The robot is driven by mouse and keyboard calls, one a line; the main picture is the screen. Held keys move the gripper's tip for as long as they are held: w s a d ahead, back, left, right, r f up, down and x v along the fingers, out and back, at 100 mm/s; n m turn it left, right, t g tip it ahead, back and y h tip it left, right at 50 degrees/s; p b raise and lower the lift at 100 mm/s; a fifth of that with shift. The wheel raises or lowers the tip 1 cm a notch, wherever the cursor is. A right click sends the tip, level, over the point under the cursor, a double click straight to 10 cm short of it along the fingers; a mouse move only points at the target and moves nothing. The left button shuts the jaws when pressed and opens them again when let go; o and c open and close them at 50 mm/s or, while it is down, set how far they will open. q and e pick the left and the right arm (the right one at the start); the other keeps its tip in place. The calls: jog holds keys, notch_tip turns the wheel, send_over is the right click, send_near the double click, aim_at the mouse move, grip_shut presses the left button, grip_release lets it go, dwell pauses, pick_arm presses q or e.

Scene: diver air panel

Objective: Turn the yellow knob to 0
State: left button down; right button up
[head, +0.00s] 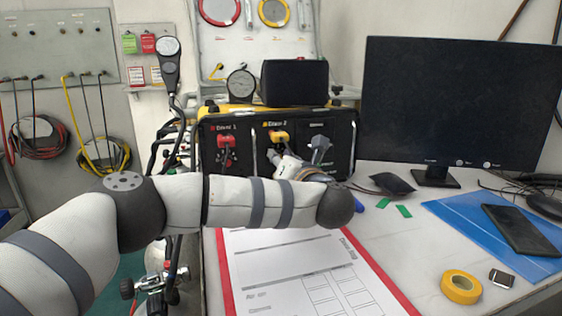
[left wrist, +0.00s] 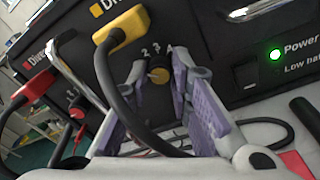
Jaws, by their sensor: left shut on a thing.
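The black air panel (head: 345,135) stands at the back of the table, with "Diver 1" and "Diver 2" sections. The small yellow knob (left wrist: 158,73) shows in the left wrist view, below the marks 2, 3 and 4. My left gripper (left wrist: 160,70) has its purple-padded fingers on either side of the knob, shut on it. Its pointer setting is too small to read. In the head view my left gripper (head: 276,156) is at the panel front, and the arm and gripper hide the knob. My right gripper is not in view.
A yellow plug (left wrist: 122,32) with a black cable hangs just left of the knob; the cable passes close by the left finger. A red plug (left wrist: 34,90) is farther left. A green power light (left wrist: 275,55) is lit. A clipboard (head: 300,270) lies in front; a monitor (head: 455,105) stands right.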

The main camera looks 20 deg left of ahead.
pick_arm(q)
jog(key=n+b, duration=0.1)
jog(key=n, duration=0.3)
jog(key=shift+f, duration=0.15)
jog(key=shift+n+h+b, duration=0.5)
jog(key=shift+n+b, duration=0.3)
jog(key=shift+n, duration=0.7)
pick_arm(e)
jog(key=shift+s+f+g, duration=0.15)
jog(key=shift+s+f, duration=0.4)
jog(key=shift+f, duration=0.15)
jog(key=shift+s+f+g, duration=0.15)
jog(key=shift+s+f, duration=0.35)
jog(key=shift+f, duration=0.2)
pick_arm(q)
jog(key=shift+r, duration=0.2)
jog(key=c, duration=1.4)
grip_release()
jog(key=shift+c, duration=0.2)
jog(key=v, duration=0.7)
jog(key=shift+s+d, duration=0.15)
jog(key=shift+s, duration=0.15)
jog(key=shift+f, duration=0.15)
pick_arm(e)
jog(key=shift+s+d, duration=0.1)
